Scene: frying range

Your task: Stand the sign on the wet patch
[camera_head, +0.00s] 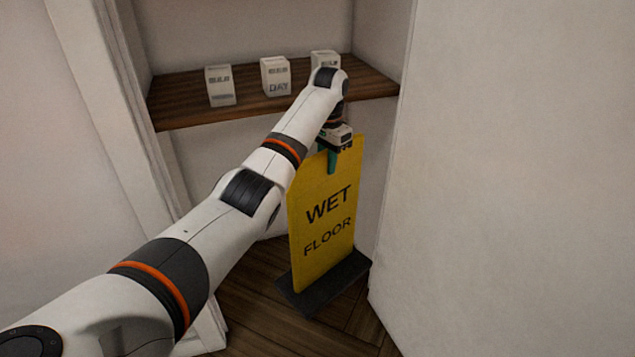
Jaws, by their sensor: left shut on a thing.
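The yellow sign (322,222) reads "WET FLOOR" and stands upright on a dark base (325,287) in a narrow alcove, below and in front of a shelf. My left gripper (332,160) is shut on the top edge of the sign, with a green finger showing on its front face. My left arm crosses the view from the lower left and hides part of the sign's left side. I cannot tell whether the base touches the floor. The wet patch is not in view. My right gripper is not in view.
A wooden shelf (186,108) above holds three small white boxes, at left (219,86), middle (275,76) and right (325,59). A pale wall (510,180) stands close on the right, and a white frame (125,110) bounds the left. Some dark wood floor (262,318) is bare in front.

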